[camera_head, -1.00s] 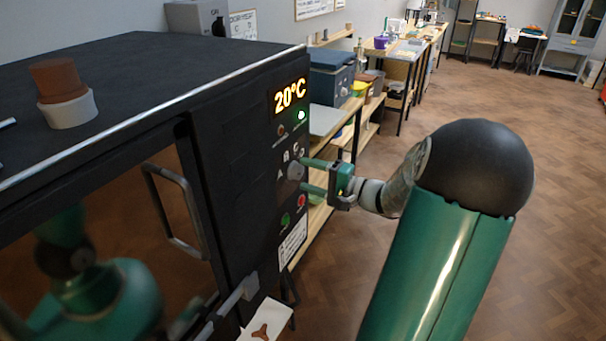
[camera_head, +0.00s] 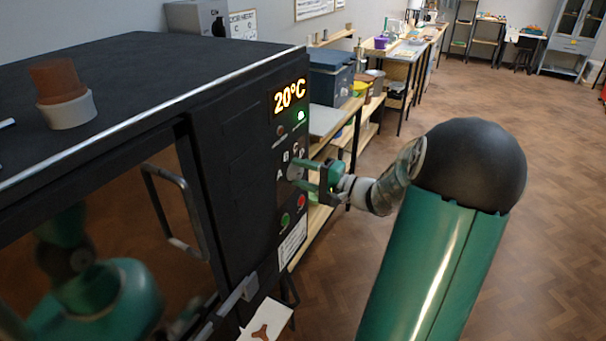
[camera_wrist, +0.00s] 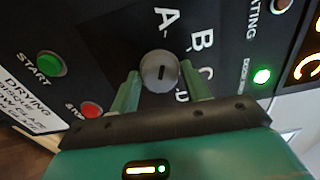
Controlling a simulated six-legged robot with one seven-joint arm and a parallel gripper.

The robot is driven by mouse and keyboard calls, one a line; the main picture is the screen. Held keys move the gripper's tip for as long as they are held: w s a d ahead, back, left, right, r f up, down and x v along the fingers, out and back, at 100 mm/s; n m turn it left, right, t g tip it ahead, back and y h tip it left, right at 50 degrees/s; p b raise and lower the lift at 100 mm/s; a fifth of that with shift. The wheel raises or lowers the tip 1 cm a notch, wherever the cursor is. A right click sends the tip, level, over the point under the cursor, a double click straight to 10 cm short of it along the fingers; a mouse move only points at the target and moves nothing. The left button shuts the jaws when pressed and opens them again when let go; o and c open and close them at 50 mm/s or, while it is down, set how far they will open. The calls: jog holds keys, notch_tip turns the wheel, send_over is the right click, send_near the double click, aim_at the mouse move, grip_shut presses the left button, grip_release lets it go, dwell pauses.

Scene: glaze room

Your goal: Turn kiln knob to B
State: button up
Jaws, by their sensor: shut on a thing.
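The kiln (camera_head: 230,150) is a large dark box with its control panel on the right-hand face. The grey round kiln knob (camera_wrist: 159,70) sits on that panel, with a short dark mark on its face. Letters A, B, C and D run around it in the wrist view. I cannot tell for sure which letter the mark points to. My gripper (camera_head: 302,174) is at the panel, its two green fingers shut on the knob, one on each side. In the wrist view the fingers (camera_wrist: 163,84) flank the knob, and the D is partly hidden by a finger.
A green START button (camera_wrist: 51,64) and a red button (camera_wrist: 91,110) sit close to the knob. The display (camera_head: 290,96) reads 20°C. A door handle (camera_head: 176,210) juts out from the kiln. Wooden shelving (camera_head: 350,130) stands behind; the floor (camera_head: 560,220) at right is clear.

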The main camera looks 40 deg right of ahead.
jog(key=m, duration=0.3)
jog(key=shift+a+m, duration=0.1)
jog(key=shift+m, duration=2.6)
jog(key=o, duration=0.8)
jog(key=v, duration=1.4)
